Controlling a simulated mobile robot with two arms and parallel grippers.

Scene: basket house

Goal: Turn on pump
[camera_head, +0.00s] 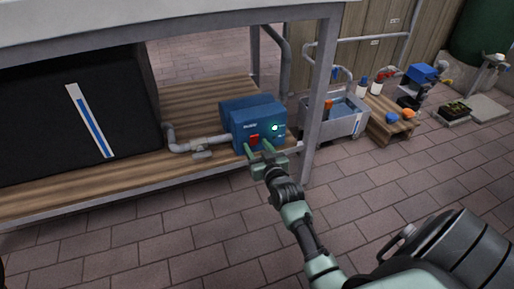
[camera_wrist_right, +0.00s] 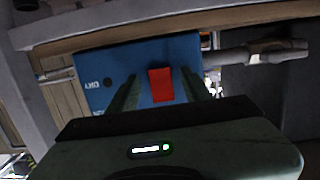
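The pump is a blue box (camera_head: 255,118) on the lower wooden shelf, with grey pipe on its left side. A red switch (camera_head: 254,140) sits low on its front, and a bright greenish-white light (camera_head: 275,128) shows on the same face. My right gripper (camera_head: 258,149) is at the pump's front with its two green fingers apart, near the switch. In the right wrist view the red switch (camera_wrist_right: 161,85) lies between the two open fingers on the blue face (camera_wrist_right: 140,65). Whether a finger touches the pump cannot be told. My left gripper is not in view.
A black tank (camera_head: 60,110) with a blue level strip stands on the shelf left of the pump. A table leg (camera_head: 322,95) rises right of the pump. A grey bin (camera_head: 335,122) and a small wooden pallet (camera_head: 391,128) stand further right. Tiled floor in front is open.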

